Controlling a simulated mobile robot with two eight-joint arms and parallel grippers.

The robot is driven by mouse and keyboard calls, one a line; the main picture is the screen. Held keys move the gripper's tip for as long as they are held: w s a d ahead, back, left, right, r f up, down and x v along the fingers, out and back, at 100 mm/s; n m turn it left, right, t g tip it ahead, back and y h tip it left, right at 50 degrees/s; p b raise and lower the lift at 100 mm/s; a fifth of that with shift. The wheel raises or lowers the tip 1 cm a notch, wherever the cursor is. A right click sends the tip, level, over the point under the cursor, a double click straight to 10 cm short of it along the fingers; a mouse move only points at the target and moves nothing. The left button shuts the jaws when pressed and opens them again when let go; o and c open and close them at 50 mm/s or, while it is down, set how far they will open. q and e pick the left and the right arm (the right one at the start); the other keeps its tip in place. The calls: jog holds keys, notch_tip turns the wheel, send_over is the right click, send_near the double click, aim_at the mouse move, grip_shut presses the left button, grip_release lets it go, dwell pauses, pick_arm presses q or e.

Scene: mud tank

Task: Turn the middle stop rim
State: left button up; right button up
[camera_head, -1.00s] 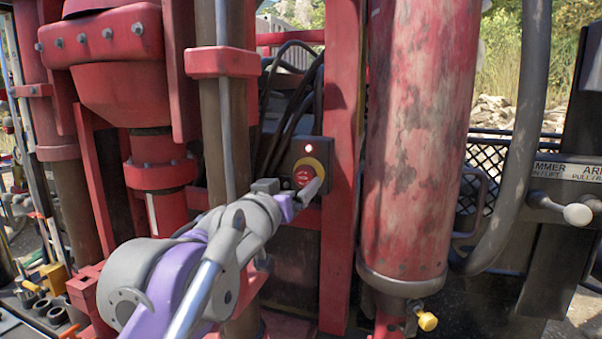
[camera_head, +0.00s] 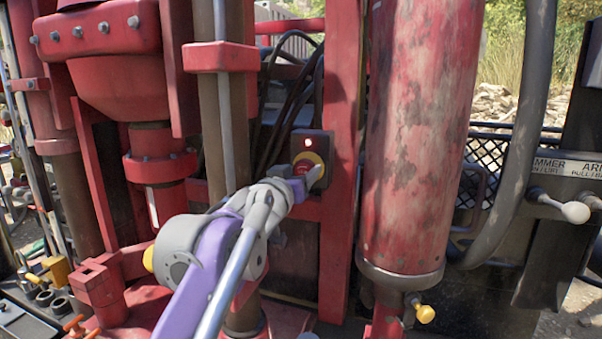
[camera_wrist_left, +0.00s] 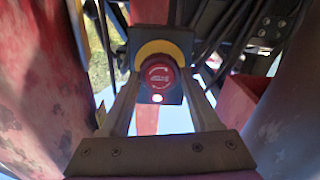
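The stop button with its red rim (camera_head: 303,167) sits on a yellow ring on a dark box (camera_head: 325,150) with a lit lamp, fixed by a red post. My right gripper is not in view.
A large worn red cylinder (camera_head: 418,140) stands to the right of the box. The red post (camera_head: 342,230) stands close beside it. Dark hoses (camera_head: 290,95) hang behind the box. A vertical pipe (camera_head: 222,130) stands to the left.

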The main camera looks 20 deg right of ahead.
pick_arm(q)
jog(key=c, duration=0.5)
jog(key=shift+c, duration=0.2)
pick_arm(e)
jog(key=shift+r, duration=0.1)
pick_arm(q)
jog(key=shift+m, duration=0.3)
jog(key=m+p, duration=0.1)
jog(key=m, duration=0.2)
jog(key=shift+r, duration=0.1)
jog(key=m+p, duration=0.1)
jog(key=m, duration=0.3)
jog(key=shift+s, duration=0.1)
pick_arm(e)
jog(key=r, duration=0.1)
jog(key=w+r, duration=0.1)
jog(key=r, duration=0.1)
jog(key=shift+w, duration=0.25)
pick_arm(q)
jog(key=shift+m, duration=0.4)
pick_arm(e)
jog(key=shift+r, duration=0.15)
pick_arm(q)
jog(key=o, duration=1.4)
jog(key=shift+c, duration=0.2)
